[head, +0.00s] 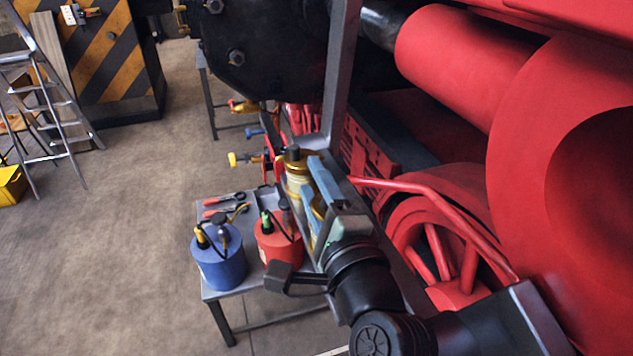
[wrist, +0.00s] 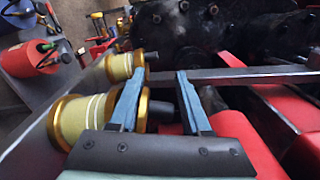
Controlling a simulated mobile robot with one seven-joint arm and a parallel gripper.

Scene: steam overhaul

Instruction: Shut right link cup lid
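Two brass-rimmed cups with pale bodies and dark knobs show in the wrist view: a nearer cup (wrist: 72,122) and a farther cup (wrist: 122,66). I cannot tell which is the right link cup, or whether either lid is open. My gripper (wrist: 161,74) has two blue fingers spread apart with nothing held between them. The nearer cup's dark knob (wrist: 166,112) shows between the fingers, apparently below them. In the head view, my gripper (head: 316,162) is beside the farther cup (head: 298,170) and partly hides the nearer cup (head: 318,207).
A blue can (head: 217,260) and a red can (head: 278,243) stand on a grey table (head: 236,290). Pliers (head: 224,203) lie behind them. A grey upright bar (head: 340,75) and red engine parts (head: 455,75) crowd the arm.

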